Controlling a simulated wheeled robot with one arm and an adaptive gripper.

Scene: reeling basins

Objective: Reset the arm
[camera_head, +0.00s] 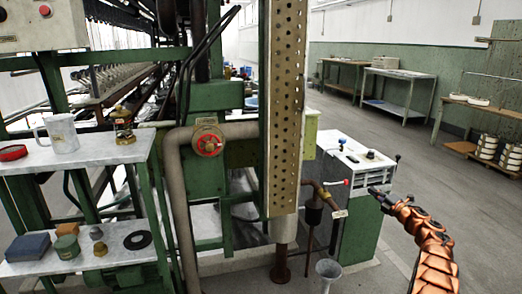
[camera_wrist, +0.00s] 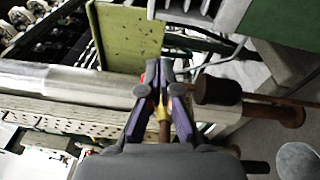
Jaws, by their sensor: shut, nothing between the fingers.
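My gripper (camera_head: 376,194) is at the end of my orange arm on the right side of the head view. It is shut and empty, held up in front of the white-topped green cabinet (camera_head: 362,225). In the wrist view my gripper (camera_wrist: 160,72) shows from behind, with its fingers closed together. Behind the fingers are a pale pipe and a perforated beam (camera_wrist: 60,118), which appear turned sideways. I cannot tell how far the fingers are from them.
A perforated column (camera_head: 285,110) stands upright in the middle. A two-tier shelf at left has a mug (camera_head: 62,133), a brass lamp-like item (camera_head: 123,125) and small parts. A red valve wheel (camera_head: 209,143) sits on a pipe. The floor (camera_head: 400,140) at right is clear.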

